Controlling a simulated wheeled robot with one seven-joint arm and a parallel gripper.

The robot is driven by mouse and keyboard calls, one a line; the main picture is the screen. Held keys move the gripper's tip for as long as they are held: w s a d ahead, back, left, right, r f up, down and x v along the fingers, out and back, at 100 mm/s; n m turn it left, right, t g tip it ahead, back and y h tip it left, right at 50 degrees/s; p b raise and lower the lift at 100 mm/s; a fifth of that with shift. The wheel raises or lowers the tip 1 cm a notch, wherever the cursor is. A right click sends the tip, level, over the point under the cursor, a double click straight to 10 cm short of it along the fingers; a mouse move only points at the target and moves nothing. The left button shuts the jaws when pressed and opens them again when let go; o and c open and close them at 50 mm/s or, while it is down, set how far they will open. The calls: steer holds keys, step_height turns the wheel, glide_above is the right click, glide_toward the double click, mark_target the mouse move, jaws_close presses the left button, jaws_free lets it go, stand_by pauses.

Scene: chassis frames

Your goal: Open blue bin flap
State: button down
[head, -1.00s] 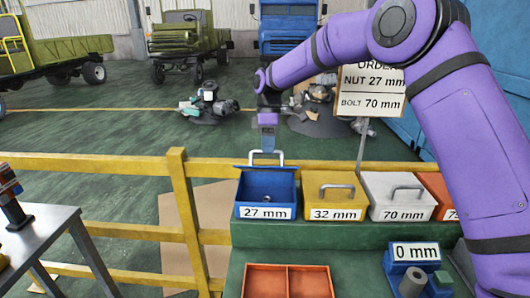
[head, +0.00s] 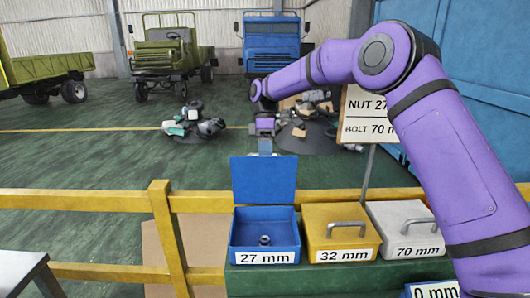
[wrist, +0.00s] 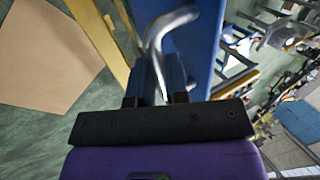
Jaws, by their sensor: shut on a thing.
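The blue bin (head: 238,240), labelled 27 mm, stands at the left of the bin row. Its blue flap (head: 264,180) is raised and stands about upright at the back edge. A small metal nut (head: 265,240) shows inside the open bin. My gripper (head: 265,150) is behind the top of the flap in the head view, its fingertips hidden there. In the wrist view, my gripper (wrist: 158,88) is shut on the bent metal flap handle (wrist: 166,30), beside the blue flap (wrist: 200,45).
A yellow bin (head: 340,238) labelled 32 mm and a white bin (head: 400,225) labelled 70 mm stand shut to the right. A yellow railing (head: 100,201) runs behind the bins. A sign (head: 368,118) stands behind the white bin.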

steer(key=shift+w+f, duration=0.5)
steer(key=shift+w, duration=0.05)
steer(key=c, duration=1.1)
jaws_free()
steer(key=shift+r, duration=0.1)
steer(key=shift+w+r, duration=0.1)
steer(key=shift+r, duration=0.05)
steer(key=shift+v, duration=5.25)
